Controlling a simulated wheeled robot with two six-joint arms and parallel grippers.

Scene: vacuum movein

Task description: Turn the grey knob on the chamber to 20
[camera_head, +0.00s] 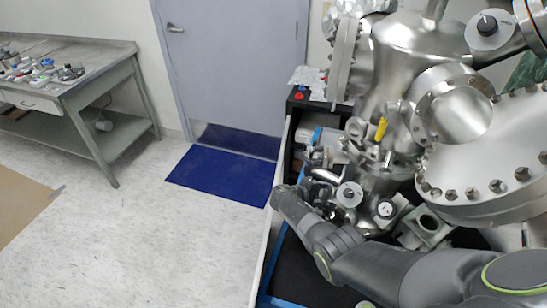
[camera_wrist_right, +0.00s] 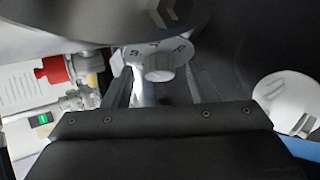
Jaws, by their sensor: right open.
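In the head view, the steel chamber (camera_head: 400,110) fills the right side. Two small round dials with knobs sit low on it, a left dial (camera_head: 349,194) and a right dial (camera_head: 387,209). My right arm comes in from the lower right, and its wrist ends just left of the left dial. In the wrist view, a pale grey knob on a numbered white dial (camera_wrist_right: 158,52) lies ahead between the fingers of my open right gripper (camera_wrist_right: 160,78). I cannot tell whether they touch it or read its setting. A second dial (camera_wrist_right: 288,103) shows at right. My left gripper is out of view.
A larger dial with a black knob (camera_head: 487,25) sits high on the chamber. Bolted flanges (camera_head: 490,170) and pipe fittings crowd the area. A red part (camera_wrist_right: 55,69) shows in the wrist view. A workbench (camera_head: 75,75) stands at left; the floor (camera_head: 150,240) between is clear.

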